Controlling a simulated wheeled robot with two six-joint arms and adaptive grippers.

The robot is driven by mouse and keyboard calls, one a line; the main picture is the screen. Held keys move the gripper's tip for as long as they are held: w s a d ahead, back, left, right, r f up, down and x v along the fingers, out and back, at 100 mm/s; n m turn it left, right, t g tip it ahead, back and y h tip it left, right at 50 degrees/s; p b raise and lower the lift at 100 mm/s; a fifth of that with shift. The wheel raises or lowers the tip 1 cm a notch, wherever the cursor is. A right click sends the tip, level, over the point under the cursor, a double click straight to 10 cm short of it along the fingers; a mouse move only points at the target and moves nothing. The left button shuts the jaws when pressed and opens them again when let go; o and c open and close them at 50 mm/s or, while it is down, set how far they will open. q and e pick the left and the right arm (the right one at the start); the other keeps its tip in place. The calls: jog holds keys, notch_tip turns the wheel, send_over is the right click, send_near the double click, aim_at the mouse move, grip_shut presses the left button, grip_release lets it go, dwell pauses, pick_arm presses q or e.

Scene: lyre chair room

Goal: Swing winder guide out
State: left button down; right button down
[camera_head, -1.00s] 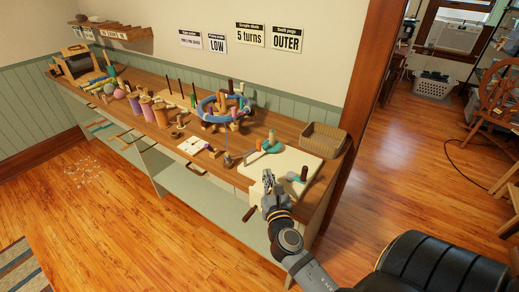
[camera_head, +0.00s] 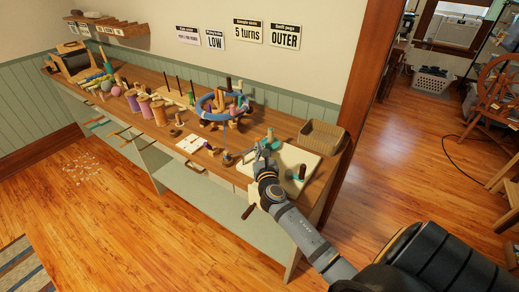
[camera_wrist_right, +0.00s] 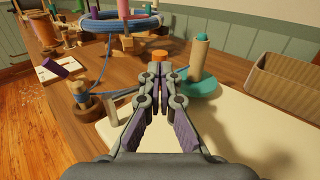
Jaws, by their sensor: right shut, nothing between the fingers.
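The winder stands on a pale board (camera_head: 300,158) at the right end of the bench. Its teal base with a cream cone (camera_wrist_right: 200,62) is just right of my right fingertips in the wrist view; the teal part also shows in the head view (camera_head: 274,145). My right gripper (camera_wrist_right: 160,72) is shut and empty, above the board. An orange-topped piece (camera_wrist_right: 160,55), possibly the guide, shows just beyond the fingertips; its lower part is hidden, and I cannot tell whether they touch. Blue yarn (camera_wrist_right: 105,70) runs from the swift (camera_head: 222,104) around a small wooden post (camera_wrist_right: 82,92). My left gripper is not in view.
A woven basket (camera_head: 322,136) stands behind the board at the right. Purple spools (camera_head: 158,115) and other pegs crowd the bench to the left. A white card (camera_head: 192,144) lies near the front edge. A dark red handle (camera_head: 248,212) sticks out below the bench front.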

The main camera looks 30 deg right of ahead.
jog(key=shift+w+d+r+n+t+y+p, duration=0.2)
jog(key=shift+w+n+t+y+p, duration=0.1)
jog(key=shift+n+y+p, duration=0.4)
jog(key=shift+w+f+n+y, duration=0.1)
jog(key=shift+w+n+y, duration=0.15)
jog(key=shift+y, duration=0.55)
jog(key=shift+w+d+n+t+y, duration=0.15)
jog(key=shift+w+n+t+y, duration=0.15)
jog(key=shift+y, duration=0.2)
jog(key=shift+w, duration=0.3)
jog(key=shift+w+f, duration=0.1)
jog(key=shift+f, duration=0.05)
